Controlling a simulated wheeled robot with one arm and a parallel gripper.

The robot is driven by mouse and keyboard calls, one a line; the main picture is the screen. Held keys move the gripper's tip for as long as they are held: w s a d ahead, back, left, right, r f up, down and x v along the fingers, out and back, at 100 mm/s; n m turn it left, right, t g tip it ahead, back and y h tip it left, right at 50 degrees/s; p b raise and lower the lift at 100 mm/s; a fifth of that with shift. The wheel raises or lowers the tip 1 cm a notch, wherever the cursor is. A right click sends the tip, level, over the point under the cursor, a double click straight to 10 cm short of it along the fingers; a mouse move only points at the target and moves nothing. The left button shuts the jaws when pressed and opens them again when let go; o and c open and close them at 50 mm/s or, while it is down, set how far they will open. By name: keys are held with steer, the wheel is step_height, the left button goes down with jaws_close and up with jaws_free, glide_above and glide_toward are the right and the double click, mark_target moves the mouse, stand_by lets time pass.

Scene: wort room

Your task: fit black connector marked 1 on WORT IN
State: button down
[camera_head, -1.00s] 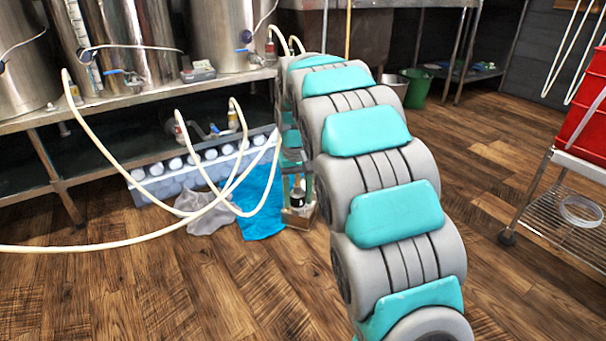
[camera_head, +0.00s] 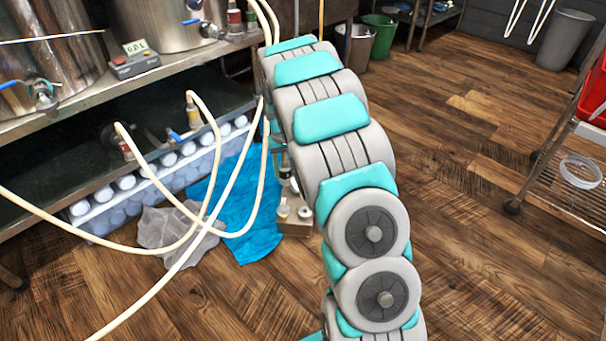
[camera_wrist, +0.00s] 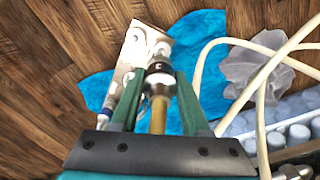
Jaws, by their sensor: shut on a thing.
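My gripper (camera_wrist: 157,88) shows in the wrist view, with its two green fingers shut on a fitting. The held connector (camera_wrist: 158,68) has a silvery body, a dark band with a small pale mark that I cannot read, and a tan stem running back between the fingers. Past it is a pale block (camera_wrist: 130,58) with round fittings. In the head view my arm hides most of the gripper. A small dark fitting (camera_head: 285,171) shows just above the block (camera_head: 294,229). I cannot make out a WORT IN label.
Steel vessels with blue-handled valves stand on the bench (camera_head: 170,75) at the left. Cream hoses (camera_head: 262,165) loop in front of the lower shelf and a crate of bottles (camera_head: 125,190). Blue cloth (camera_head: 250,235) and grey cloth (camera_head: 165,228) lie on the floor. Floor at the right is clear up to a wire cart (camera_head: 560,190).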

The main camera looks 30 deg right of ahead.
steer(key=shift+m, duration=0.5)
steer(key=shift+s+d+f, duration=0.3)
steer(key=shift+d+f, duration=0.7)
steer(key=shift+f, duration=0.9)
steer(key=shift+s+d+f, duration=0.35)
steer(key=shift+d+f, duration=0.65)
steer(key=shift+f, duration=0.9)
steer(key=shift+s+d+f, duration=0.3)
steer(key=shift+d+f, duration=0.7)
steer(key=shift+f, duration=1.95)
steer(key=shift+f+b, duration=0.3)
steer(key=shift+f, duration=0.9)
steer(key=shift+c, duration=1.6)
jaws_free()
steer(key=shift+r, duration=0.1)
